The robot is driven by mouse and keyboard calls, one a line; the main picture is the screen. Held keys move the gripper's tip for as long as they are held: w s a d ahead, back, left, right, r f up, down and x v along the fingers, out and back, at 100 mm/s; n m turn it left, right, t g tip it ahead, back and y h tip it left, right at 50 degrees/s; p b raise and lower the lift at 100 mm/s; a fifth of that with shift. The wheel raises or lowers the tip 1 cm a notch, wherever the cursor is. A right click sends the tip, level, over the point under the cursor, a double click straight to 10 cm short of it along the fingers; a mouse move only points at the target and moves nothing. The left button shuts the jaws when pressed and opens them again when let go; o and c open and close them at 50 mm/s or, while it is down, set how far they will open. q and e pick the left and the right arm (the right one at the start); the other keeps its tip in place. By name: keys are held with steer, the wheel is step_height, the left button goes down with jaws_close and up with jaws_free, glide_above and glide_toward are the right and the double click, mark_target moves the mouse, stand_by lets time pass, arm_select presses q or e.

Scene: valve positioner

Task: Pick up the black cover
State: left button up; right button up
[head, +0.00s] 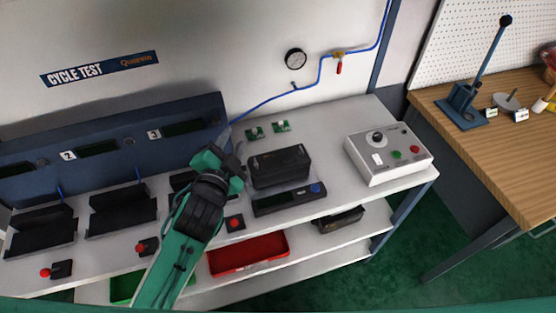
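A black box-shaped cover (279,166) sits on the white bench top, right of the middle of the head view. My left gripper (230,148) is just to the left of it, above the bench, with its green fingers apart. I see nothing held between them. The gripper and the cover look apart, though the height between them is hard to judge. My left arm hides part of the bench and of the third test bay. My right gripper is not in view.
A dark device with a display (289,198) lies in front of the cover. Two green circuit boards (268,130) lie behind it. A grey control box (389,154) stands to the right. A blue test rack (110,145) runs along the left. A red tray (248,254) is on the shelf below.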

arm_select(q)
steer(key=d+r+m+h, duration=1.3)
steer(key=r+m, duration=0.2)
steer(key=m, duration=0.1)
steer(key=s+d+m+g+h, duration=0.2)
steer(key=s+d+m+g, duration=0.35)
steer(key=m+g, duration=0.6)
steer(key=s+d+m+g+h, duration=0.2)
steer(key=s+d+m+g, duration=0.35)
steer(key=m, duration=0.95)
steer(key=m+y, duration=1.3)
steer(key=y, duration=0.7)
glide_above(256, 161)
step_height(256, 161, down, 12)
steer(key=f+p, duration=0.1)
steer(key=f, duration=0.3)
steer(key=f+p, duration=0.2)
steer(key=f, duration=0.2)
steer(key=shift+s+a+f, duration=0.1)
steer(key=shift+a+f, duration=0.1)
steer(key=shift+f, duration=0.15)
steer(key=shift+d+f+p, duration=0.1)
steer(key=shift+f+p, duration=0.35)
steer(key=shift+p, duration=0.1)
step_height(256, 161, down, 3)
steer(key=shift+d+f+p, duration=0.1)
steer(key=shift+f+p, duration=0.05)
steer(key=shift+p, duration=0.8)
steer(key=shift+f, duration=0.55)
jaws_close()
